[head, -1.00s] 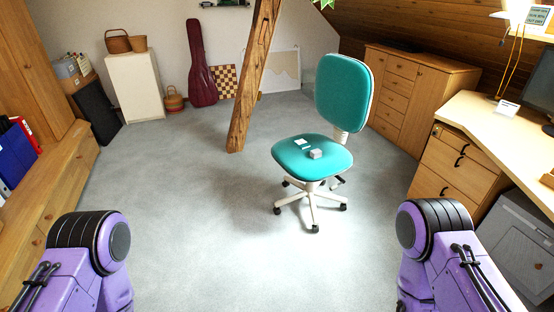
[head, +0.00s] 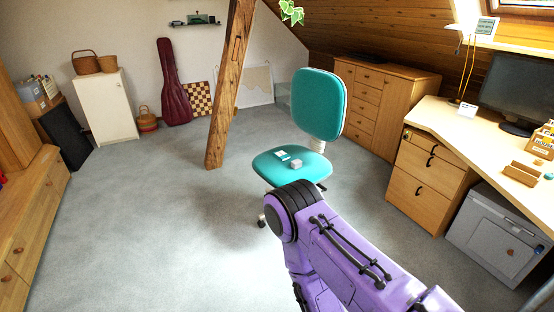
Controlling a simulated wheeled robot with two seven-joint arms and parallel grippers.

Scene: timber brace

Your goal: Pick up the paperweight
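A small grey block (head: 296,164), which looks like the paperweight, sits on the seat of the teal swivel chair (head: 319,105). One purple arm of mine reaches in from the lower right and covers the chair's base and the front of the seat's lower side. Neither gripper shows in the head view. My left arm is out of the picture.
A slanted timber brace (head: 230,85) stands left of the chair. A desk (head: 447,118) with drawers and a grey cabinet (head: 497,232) line the right side. A wooden sideboard (head: 40,215) is at left. Grey carpet (head: 150,210) is clear at left and middle.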

